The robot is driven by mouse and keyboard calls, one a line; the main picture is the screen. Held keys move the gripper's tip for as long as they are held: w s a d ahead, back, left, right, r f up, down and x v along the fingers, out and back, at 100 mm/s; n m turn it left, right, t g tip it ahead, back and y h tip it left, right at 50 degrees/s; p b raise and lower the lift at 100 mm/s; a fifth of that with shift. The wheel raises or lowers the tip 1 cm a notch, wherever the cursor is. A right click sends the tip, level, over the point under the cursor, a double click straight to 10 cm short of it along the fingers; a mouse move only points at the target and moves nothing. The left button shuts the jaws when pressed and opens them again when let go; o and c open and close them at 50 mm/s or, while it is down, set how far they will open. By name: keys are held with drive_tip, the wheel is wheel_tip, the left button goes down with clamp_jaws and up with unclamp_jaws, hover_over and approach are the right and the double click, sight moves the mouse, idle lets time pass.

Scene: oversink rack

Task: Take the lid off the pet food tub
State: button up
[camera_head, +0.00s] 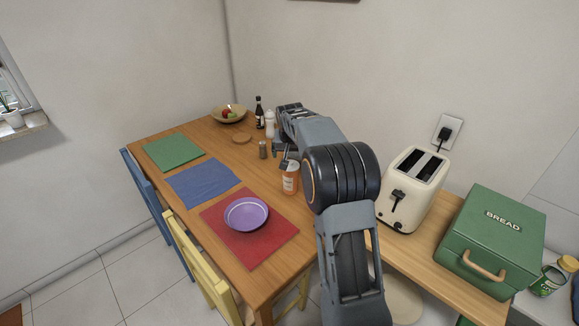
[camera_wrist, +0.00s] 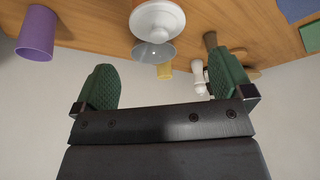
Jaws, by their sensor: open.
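An orange tub (camera_head: 290,183) with a pale label stands on the wooden table, and I take it for the pet food tub; its label is too small to read. In the wrist view, where the table is at the top, its broad white lid (camera_wrist: 158,20) shows between and beyond my fingers. A greyish, see-through round shape overlaps the lid; I cannot tell what it is. My gripper (camera_wrist: 172,88) is open and empty, with green pads. In the head view my gripper (camera_head: 283,156) is by the tub's top, mostly hidden by my arm.
A purple cup (camera_wrist: 36,33) and yellow cup (camera_wrist: 164,72) stand near the tub. A white shaker (camera_head: 270,124), dark bottle (camera_head: 259,113) and fruit bowl (camera_head: 229,118) are farther back. A toaster (camera_head: 412,190) stands right.

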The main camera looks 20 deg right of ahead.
sight(290, 160)
drive_tip(key=shift+x, duration=3.15)
drive_tip(key=c, duration=0.8)
drive_tip(key=shift+s, duration=0.1)
drive_tip(key=shift+c, duration=0.7)
drive_tip(key=shift+r, duration=0.15)
